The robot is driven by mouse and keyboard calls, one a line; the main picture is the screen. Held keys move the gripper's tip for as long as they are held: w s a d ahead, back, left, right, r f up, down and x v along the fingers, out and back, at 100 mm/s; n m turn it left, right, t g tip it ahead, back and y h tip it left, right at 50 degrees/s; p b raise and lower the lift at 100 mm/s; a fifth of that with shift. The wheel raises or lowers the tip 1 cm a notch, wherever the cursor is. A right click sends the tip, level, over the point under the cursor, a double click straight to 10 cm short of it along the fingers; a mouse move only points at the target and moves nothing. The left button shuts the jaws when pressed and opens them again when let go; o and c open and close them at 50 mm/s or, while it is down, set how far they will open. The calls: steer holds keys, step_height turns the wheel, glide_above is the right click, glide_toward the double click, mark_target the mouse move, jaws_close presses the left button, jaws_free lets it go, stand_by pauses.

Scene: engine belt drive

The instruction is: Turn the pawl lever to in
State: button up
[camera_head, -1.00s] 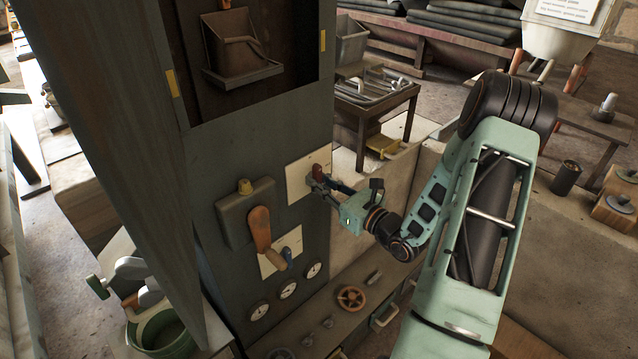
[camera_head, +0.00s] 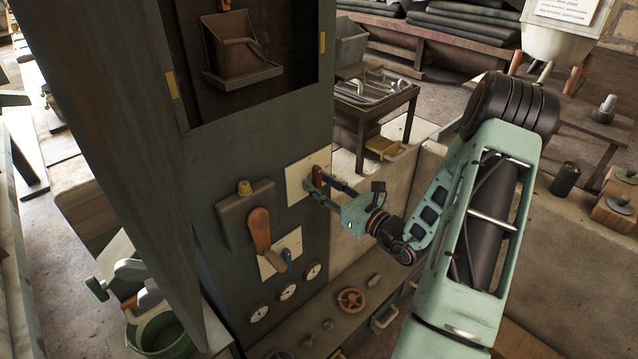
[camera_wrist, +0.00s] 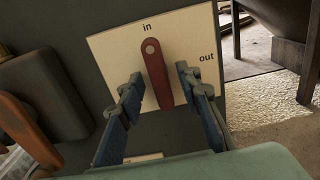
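The pawl lever (camera_wrist: 157,77) is a red-brown bar on a pale plate (camera_wrist: 112,58) marked "in" at the top and "out" at the right. Its upper end, with a round light spot, lies just below "in". In the head view the lever (camera_head: 317,176) stands nearly upright on the dark cabinet. My gripper (camera_wrist: 158,84) is open, with one finger on each side of the lever's lower part and a visible gap on both sides. The gripper (camera_head: 322,184) also shows in the head view, at the plate.
Gauges (camera_head: 288,291) and a handwheel (camera_head: 351,300) sit lower.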

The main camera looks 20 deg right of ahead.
steer(key=v, duration=1.1)
steer(key=shift+s, duration=0.2)
